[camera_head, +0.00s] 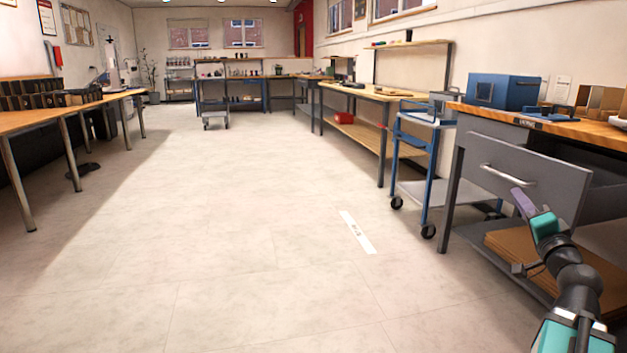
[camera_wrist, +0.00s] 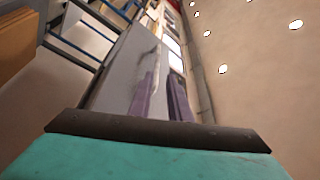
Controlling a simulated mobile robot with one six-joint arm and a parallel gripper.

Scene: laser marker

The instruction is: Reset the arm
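My gripper (camera_head: 523,203) is at the lower right in the head view, at the end of my dark and teal arm. Its purple fingers point up and to the left, in front of the grey drawer front (camera_head: 500,178) as seen from the head. In the wrist view, the two purple fingers of my gripper (camera_wrist: 160,98) stand apart with a narrow gap. I see nothing held between them. How far the fingertips are from the drawer front cannot be told.
The drawer appears pulled out from the right workbench (camera_head: 590,130), which carries a blue machine (camera_head: 503,92). Brown boards (camera_head: 515,246) lie on its lower shelf. A blue-framed cart (camera_head: 428,195) stands left of it. The middle floor (camera_head: 230,200) is clear.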

